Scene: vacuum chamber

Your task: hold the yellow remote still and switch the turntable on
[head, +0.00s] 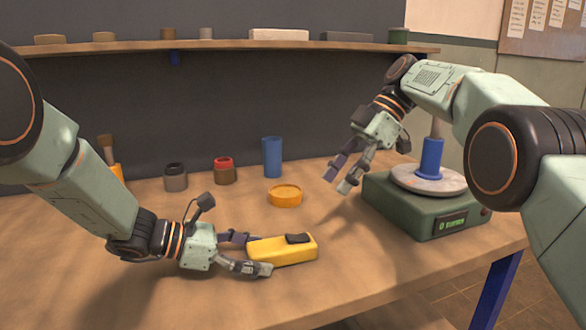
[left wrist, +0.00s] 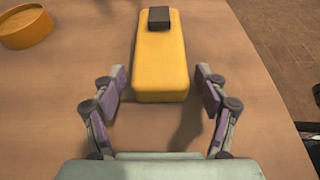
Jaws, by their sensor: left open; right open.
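The yellow remote (head: 284,251) lies flat on the table, with a dark block-shaped button (head: 298,238) on its far end. My left gripper (head: 257,254) is open low over the table, its fingers on either side of the remote's near end. In the left wrist view the remote (left wrist: 161,62) runs away from the open left fingers (left wrist: 163,95), with a gap on each side. The turntable (head: 425,205) is a green box with a round pale disc and a lit green display. My right gripper (head: 338,184) is open and empty, in the air left of the turntable.
A blue cylinder with a pale rod (head: 431,158) stands on the turntable's disc. A round orange dish (head: 285,196) lies behind the remote. A blue cylinder (head: 272,157), a red-topped jar (head: 224,171) and a grey jar (head: 175,177) stand at the back. A shelf (head: 225,48) runs above.

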